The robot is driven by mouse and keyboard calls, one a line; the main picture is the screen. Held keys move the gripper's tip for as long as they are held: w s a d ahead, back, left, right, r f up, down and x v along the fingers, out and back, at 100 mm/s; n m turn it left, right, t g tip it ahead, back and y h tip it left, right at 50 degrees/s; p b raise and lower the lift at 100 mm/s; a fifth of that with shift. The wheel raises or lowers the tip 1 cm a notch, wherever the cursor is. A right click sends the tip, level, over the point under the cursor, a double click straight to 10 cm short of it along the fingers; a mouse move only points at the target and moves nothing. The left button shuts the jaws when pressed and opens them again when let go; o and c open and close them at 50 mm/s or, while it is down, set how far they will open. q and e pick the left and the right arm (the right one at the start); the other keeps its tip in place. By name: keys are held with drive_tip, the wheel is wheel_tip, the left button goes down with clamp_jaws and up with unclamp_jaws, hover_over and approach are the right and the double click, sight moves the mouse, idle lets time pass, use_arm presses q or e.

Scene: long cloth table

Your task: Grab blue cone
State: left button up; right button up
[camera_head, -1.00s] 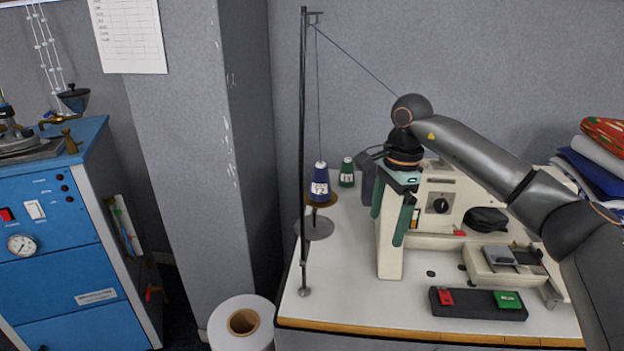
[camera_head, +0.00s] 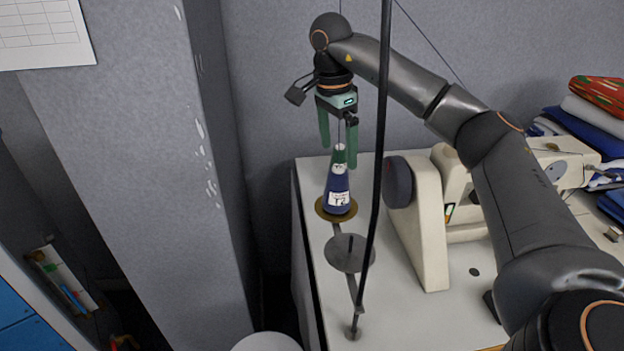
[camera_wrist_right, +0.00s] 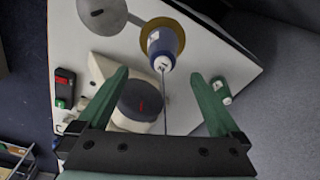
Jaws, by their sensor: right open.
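The blue cone (camera_head: 338,194) is a thread cone with a white label, upright on a round brown disc of the thread stand. In the right wrist view the blue cone (camera_wrist_right: 163,42) lies ahead, beyond the fingertips. My right gripper (camera_head: 338,156) has green fingers, spread apart and pointing down, with nothing between them. In the head view its fingertips appear around the height of the cone's top; I cannot tell the exact depth. A green cone (camera_wrist_right: 221,90) stands near the right finger in the wrist view. My left gripper is not in view.
The stand's black pole (camera_head: 381,110) rises in front, with a thread running off it. A lower empty disc (camera_head: 349,254) sits nearer. The cream sewing machine (camera_head: 427,225) is right of the cone. The white table (camera_head: 318,170) ends left of it, beside a grey pillar (camera_head: 150,130).

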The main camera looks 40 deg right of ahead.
sight(338, 167)
drive_tip(key=shift+w, duration=0.25)
drive_tip(key=shift+f, duration=0.3)
drive_tip(key=f, duration=0.5)
drive_tip(key=shift+s+d+f, duration=0.1)
drive_tip(key=shift+d+f, duration=0.2)
drive_tip(key=shift+d, duration=0.1)
drive_tip(key=shift+d+f, duration=0.1)
drive_tip(key=shift+f, duration=3)
drive_tip(key=c, duration=1.5)
